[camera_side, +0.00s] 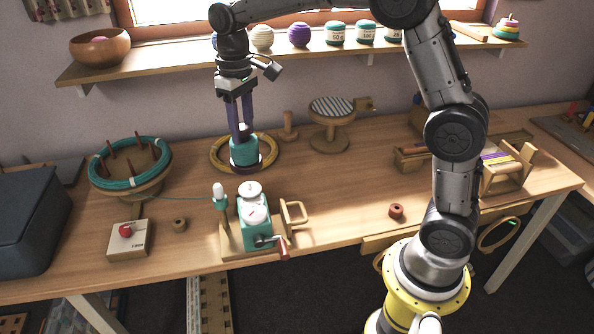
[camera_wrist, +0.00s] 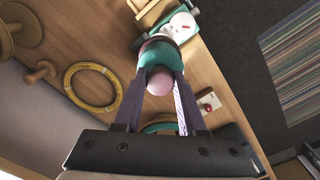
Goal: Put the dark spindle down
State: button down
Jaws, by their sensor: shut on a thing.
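My gripper (camera_side: 240,138) has its purple fingers shut on the dark spindle (camera_side: 245,153), which has a teal wound body and a dark lower rim in the side view. In the wrist view, my gripper (camera_wrist: 160,88) grips the spindle (camera_wrist: 155,57) near its rounded pinkish top; its teal body shows beyond. The spindle hangs roughly upright. In the side view it overlaps the tan ring (camera_side: 214,158) on the table, but in the wrist view the ring (camera_wrist: 68,82) lies apart to the left. The gap under the spindle is hard to judge.
A teal-and-white winder (camera_side: 257,232) with a red-handled crank stands in front. A bowl-like rack with teal thread (camera_side: 133,185) and a red-button box (camera_side: 128,239) are left. A striped round stand (camera_side: 332,112) and a wooden peg (camera_side: 289,128) stand behind.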

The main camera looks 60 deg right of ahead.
jog(key=shift+w+n, duration=0.2)
jog(key=shift+n, duration=0.1)
jog(key=shift+f+n, duration=0.35)
jog(key=shift+n, duration=0.05)
jog(key=shift+s+d+f+n, duration=0.3)
jog(key=shift+d+f, duration=0.2)
jog(key=shift+d, duration=0.1)
jog(key=shift+s+d+f+n, duration=0.2)
jog(key=shift+d+f+n, duration=0.1)
jog(key=shift+d+f, duration=0.25)
jog(key=s+d+f+m, duration=0.1)
jog(key=s+d+f, duration=0.2)
jog(key=s+d, duration=0.55)
jog(key=s+d+f+m, duration=0.2)
jog(key=s+d, duration=0.4)
jog(key=d, duration=0.6)
jog(key=w+d+f, duration=0.8)
jog(key=w+f, duration=0.2)
jog(key=f, duration=0.3)
jog(key=shift+w, duration=0.35)
jog(key=shift+d+f, duration=0.1)
